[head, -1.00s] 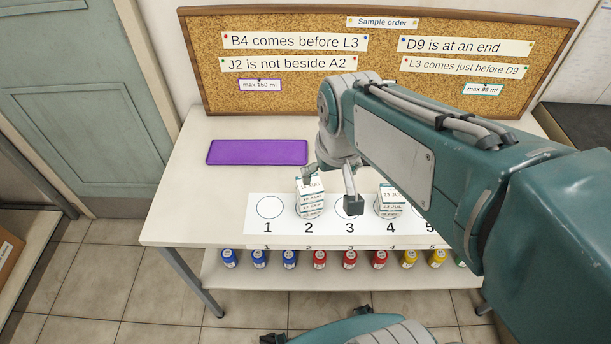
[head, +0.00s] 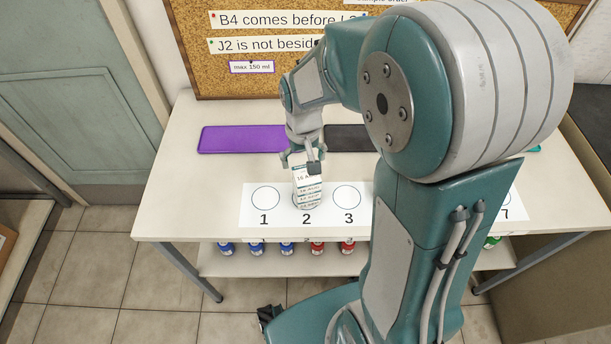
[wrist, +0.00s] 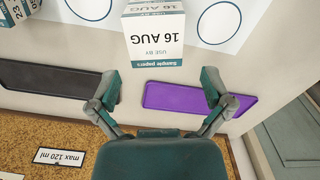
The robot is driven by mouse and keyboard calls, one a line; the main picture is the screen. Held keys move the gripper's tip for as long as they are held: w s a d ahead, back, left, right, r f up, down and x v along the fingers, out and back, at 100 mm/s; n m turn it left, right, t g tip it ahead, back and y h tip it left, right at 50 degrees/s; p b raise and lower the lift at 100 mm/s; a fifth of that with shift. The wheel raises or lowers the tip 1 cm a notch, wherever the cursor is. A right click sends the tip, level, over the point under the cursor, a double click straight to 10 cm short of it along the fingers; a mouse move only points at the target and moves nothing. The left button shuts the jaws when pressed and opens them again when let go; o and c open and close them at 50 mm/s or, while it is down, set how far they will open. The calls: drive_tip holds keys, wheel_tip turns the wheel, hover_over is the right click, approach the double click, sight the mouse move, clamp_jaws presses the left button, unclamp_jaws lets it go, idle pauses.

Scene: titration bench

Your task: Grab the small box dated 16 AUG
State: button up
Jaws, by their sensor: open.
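The white box dated 16 AUG (head: 308,181) stands at circle 2 on the numbered strip in the head view. The bands on its front side are too small to read surely there. In the wrist view the box (wrist: 154,40) shows a large upside-down "16 AUG", "USE BY" and a green "Sample papers" band. My gripper (head: 302,156) is just above and behind the box in the head view, partly covering its top. In the wrist view my gripper (wrist: 160,88) is open, its fingers wide apart and empty, with the box beyond and between their lines.
A purple tray (head: 240,139) and a dark tray (head: 352,138) lie behind the strip (head: 330,216). Another labelled box (wrist: 14,10) stands at the wrist view's top left corner. Coloured bottles (head: 317,247) line the lower shelf. A cork board (head: 188,62) stands behind.

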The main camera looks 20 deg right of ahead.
sight(305, 171)
drive_tip(key=f, duration=0.5)
drive_tip(key=shift+d+f, duration=0.1)
drive_tip(key=shift+d, duration=0.1)
drive_tip(key=c, duration=0.9)
